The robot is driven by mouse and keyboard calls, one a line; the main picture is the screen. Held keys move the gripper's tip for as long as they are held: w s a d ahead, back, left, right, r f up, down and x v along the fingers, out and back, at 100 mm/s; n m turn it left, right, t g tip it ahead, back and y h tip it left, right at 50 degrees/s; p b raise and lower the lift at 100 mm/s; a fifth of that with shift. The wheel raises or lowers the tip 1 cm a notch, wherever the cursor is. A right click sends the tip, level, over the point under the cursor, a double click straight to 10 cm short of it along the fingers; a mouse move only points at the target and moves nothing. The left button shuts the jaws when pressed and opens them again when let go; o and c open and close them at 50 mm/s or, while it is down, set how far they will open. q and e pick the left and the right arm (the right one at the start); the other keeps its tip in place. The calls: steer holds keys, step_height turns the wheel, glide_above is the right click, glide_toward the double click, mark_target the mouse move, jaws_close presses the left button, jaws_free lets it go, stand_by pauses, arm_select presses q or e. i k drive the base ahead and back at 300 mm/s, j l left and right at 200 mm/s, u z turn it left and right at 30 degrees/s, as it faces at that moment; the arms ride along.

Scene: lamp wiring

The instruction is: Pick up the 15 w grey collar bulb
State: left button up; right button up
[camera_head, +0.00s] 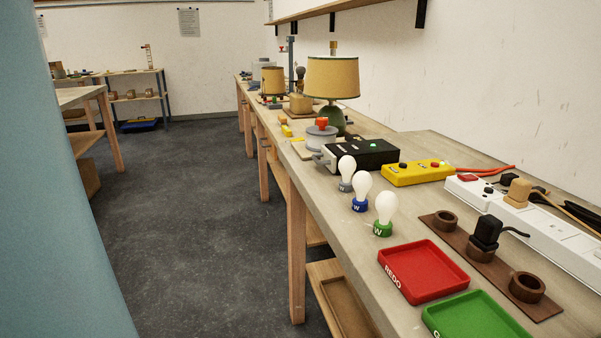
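Three white bulbs stand in a row along the front edge of the workbench (330,225). The bulb with the grey collar (346,172) is the farthest of the three. The bulb with the blue collar (361,192) stands in the middle, and the bulb with the green collar (384,213) is nearest. They stand upright and apart; the wattage marks are too small to read. Neither of my grippers shows in this view.
Behind the bulbs are a black box (368,153) and a yellow box (417,174). A red tray (424,270), a green tray (475,318), a brown holder strip (497,272) and a white power strip (545,232) lie nearer. A lamp (332,80) stands farther back.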

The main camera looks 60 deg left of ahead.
mark_target(347, 165)
steer(key=u, duration=0.45)
steer(key=k+u, duration=0.1)
steer(key=u, duration=0.8)
steer(key=k+j+u, duration=0.1)
steer(key=u, duration=0.35)
